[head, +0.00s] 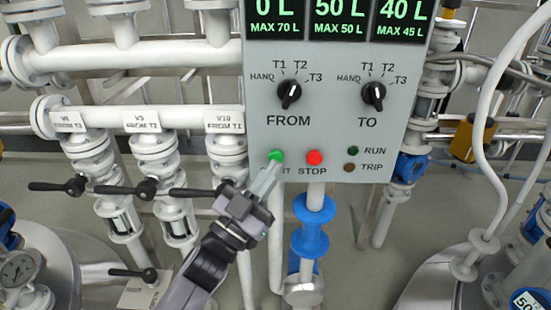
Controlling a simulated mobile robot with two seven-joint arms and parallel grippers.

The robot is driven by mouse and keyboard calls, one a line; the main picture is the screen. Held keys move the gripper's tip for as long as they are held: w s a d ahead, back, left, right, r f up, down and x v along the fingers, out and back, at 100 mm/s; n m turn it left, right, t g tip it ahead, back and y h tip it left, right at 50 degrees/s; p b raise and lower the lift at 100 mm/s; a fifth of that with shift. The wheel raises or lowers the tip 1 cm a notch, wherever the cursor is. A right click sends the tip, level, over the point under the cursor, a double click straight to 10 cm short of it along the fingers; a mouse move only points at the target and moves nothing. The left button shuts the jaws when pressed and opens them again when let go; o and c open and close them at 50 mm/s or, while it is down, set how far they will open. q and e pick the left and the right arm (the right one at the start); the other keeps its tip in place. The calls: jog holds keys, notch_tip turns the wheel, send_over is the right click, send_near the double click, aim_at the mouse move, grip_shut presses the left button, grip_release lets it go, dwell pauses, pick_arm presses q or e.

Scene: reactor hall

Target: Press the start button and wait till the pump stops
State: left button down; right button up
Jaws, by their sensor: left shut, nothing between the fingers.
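The grey control panel (335,150) fills the upper middle of the head view. The green start button (276,155) is at its lower left, with its label partly hidden by my gripper. My left gripper (270,170) is shut and empty. Its fingertips are at the lower edge of the start button; I cannot tell whether they touch it. The red STOP button (314,157) is just to the right. The RUN lamp (353,151) looks dark green and the TRIP lamp (349,167) dark brown. I cannot identify the pump for sure. My right gripper is not in view.
Displays read 0 L (275,8), 50 L (340,10) and 40 L (403,12). The FROM knob (289,94) and TO knob (373,95) sit above the buttons. Black-handled valves (75,186) stand at the left. A blue pipe fitting (310,238) is below the panel.

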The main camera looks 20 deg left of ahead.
pick_arm(q)
jog(key=shift+w, duration=0.15)
dwell(0.5)
jog(key=shift+w+a, duration=0.15)
jog(key=shift+w, duration=0.1)
jog(key=shift+w+a, duration=0.15)
jog(key=shift+w, duration=0.35)
dwell(0.7)
dwell(0.3)
jog(key=shift+s+d+p, duration=0.3)
jog(key=shift+s, duration=0.6)
jog(key=s, duration=0.2)
jog(key=s+d+p, duration=0.1)
jog(key=s, duration=0.1)
jog(key=shift+s+d, duration=0.15)
jog(key=shift+s, duration=0.25)
